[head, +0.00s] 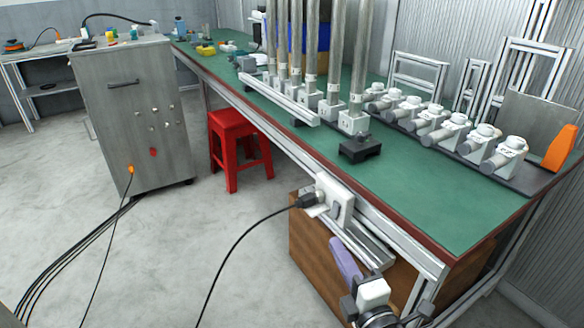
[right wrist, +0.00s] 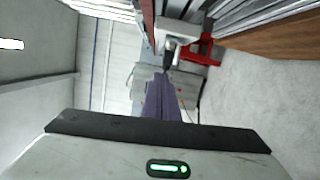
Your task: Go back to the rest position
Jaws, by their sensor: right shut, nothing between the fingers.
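My right gripper (head: 336,244) comes in from the bottom of the head view, its purple fingers pointing up beside the front edge of the green workbench (head: 440,205). Its fingers are together, with nothing held. In the right wrist view the closed purple fingers (right wrist: 162,82) point at a white socket box and the scene beyond. The white socket box (head: 335,200) with a black plug sits on the bench's front edge, just above the fingertips in the head view. I cannot tell whether they touch. My left gripper is not in view.
Tall metal poles (head: 358,60) and a row of white cylindrical fixtures (head: 445,125) stand on the bench. A red stool (head: 235,135), a grey cabinet (head: 125,110) and a brown box (head: 315,260) are below or beside it. Black cables cross the otherwise clear floor.

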